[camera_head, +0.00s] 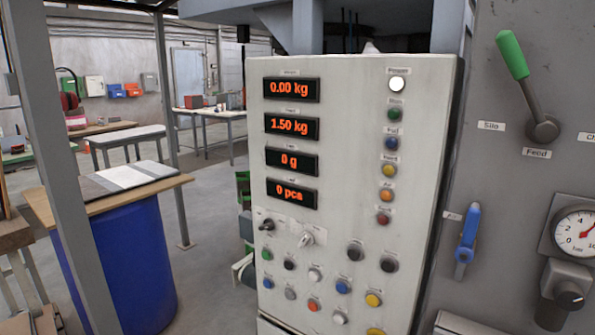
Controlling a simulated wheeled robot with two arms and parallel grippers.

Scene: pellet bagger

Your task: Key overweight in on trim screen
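A pale control cabinet (340,85) stands upright in the middle. Four orange-lit displays run down its left side: 0.00 kg (291,89), 1.50 kg (291,125), 0 g (291,161) and 0 pcs (291,194). Their small labels are too blurred to read surely, so I cannot tell which is the trim screen. Below are a dark switch (266,224), a pale selector knob (307,238) and several coloured push buttons, among them green (267,254), blue (343,286) and yellow (373,299). A column of lamps has a white one (397,84) lit at top. Neither gripper is in view.
Right of the cabinet, a grey panel carries a green-handled lever (513,55), a blue valve handle (468,234) and a round gauge (577,233). A grey post (62,130) and a blue drum (135,265) under a board stand at left. Workbenches stand behind.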

